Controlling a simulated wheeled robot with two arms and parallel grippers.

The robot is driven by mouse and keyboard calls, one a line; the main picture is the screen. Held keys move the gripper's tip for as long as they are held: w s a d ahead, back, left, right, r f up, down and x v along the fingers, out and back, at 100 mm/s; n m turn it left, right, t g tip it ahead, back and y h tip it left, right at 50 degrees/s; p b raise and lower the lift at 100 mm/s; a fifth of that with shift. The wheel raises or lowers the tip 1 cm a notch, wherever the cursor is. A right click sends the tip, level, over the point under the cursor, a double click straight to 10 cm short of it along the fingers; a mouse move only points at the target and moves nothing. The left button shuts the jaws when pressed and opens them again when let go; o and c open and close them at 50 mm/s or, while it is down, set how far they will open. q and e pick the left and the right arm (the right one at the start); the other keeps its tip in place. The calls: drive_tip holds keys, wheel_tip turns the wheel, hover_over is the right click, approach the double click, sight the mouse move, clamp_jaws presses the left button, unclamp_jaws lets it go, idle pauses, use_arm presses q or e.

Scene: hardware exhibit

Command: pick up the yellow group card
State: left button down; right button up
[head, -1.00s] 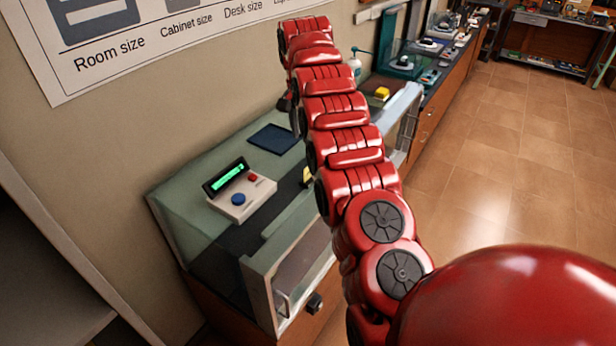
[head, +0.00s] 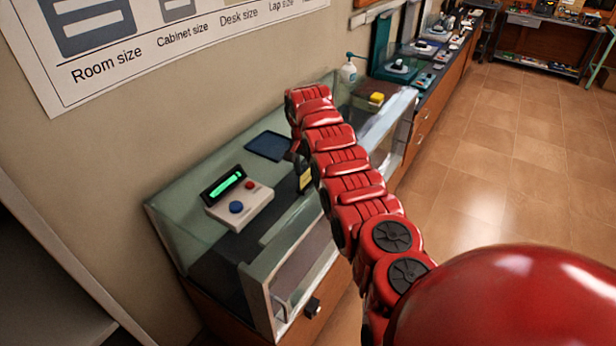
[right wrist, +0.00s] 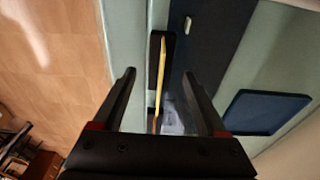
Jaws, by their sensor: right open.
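The yellow card (head: 306,180) stands in the glass-sided case, partly hidden by my right arm in the head view. In the right wrist view the card (right wrist: 161,66) shows nearly edge-on as a thin yellow strip beside a dark slot or holder (right wrist: 154,48). My right gripper (right wrist: 165,75) is open, with one black finger on each side of the card's line. The strip lies between the fingers in the picture; I see no contact. In the head view the right gripper (head: 300,168) is small, dark and mostly hidden by the arm. My left gripper is not in view.
A device with a green display and red and blue buttons (head: 240,202) sits in the case. A dark blue pad (head: 270,146) lies behind it. The case's clear front panel (head: 300,262) stands close by. A yellow block (head: 376,98) is farther right. The tiled floor is clear.

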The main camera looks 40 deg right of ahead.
drive_tip(key=shift+d+f+p, duration=0.1)
drive_tip(key=shift+f+p, duration=0.2)
drive_tip(key=shift+f, duration=0.75)
clamp_jaws()
